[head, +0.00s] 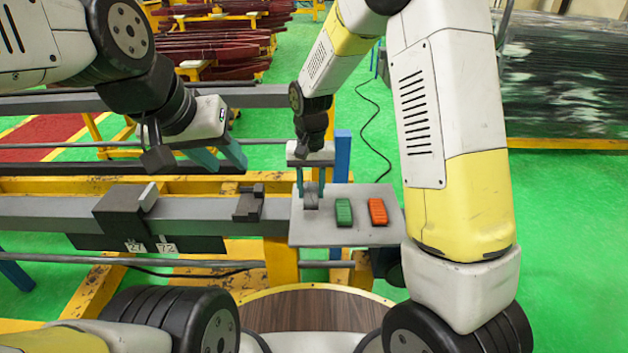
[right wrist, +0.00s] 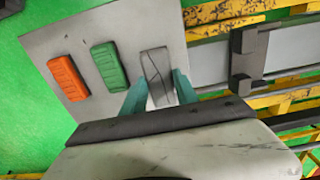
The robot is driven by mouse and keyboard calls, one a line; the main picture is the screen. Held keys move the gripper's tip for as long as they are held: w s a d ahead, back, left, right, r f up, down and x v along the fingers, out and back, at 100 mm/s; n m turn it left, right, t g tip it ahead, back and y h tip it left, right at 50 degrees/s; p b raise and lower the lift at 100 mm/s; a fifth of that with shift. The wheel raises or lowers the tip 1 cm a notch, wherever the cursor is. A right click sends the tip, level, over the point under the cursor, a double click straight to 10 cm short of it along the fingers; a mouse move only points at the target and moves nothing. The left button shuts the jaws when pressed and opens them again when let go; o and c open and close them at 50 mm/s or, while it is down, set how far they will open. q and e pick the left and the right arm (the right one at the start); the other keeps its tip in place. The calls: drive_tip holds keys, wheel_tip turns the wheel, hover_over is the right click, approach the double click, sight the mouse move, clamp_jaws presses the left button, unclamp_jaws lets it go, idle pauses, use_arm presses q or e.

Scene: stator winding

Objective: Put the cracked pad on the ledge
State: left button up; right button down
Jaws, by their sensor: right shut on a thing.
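A grey pad with a dark crack line across its face (right wrist: 155,65) is between the teal fingers of my right gripper (right wrist: 158,92) in the right wrist view. My right gripper (head: 311,187) points down over the left part of a flat grey plate (head: 355,233) in the head view, shut on this cracked pad. The pad is at the plate's surface or just above it; I cannot tell which. This plate looks like the ledge. My left gripper (head: 220,156) is open and empty, above the rails at the left.
A green pad (head: 344,212) and an orange pad (head: 378,211) lie on the plate, right of the cracked pad. A dark bracket (head: 249,203) and a dark block (head: 125,212) sit on the grey rail at left. A blue post (head: 342,157) stands behind the plate.

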sight(313, 187)
drive_tip(key=shift+w+d, duration=0.2)
drive_tip(key=shift+w, duration=0.35)
drive_tip(key=shift+w+f, duration=0.15)
drive_tip(key=shift+f, duration=0.75)
drive_tip(key=shift+w+f, duration=0.15)
drive_tip(key=shift+f, duration=0.75)
drive_tip(key=shift+f, duration=0.2)
drive_tip(key=c, duration=0.9)
unclamp_jaws()
drive_tip(key=shift+c, duration=0.2)
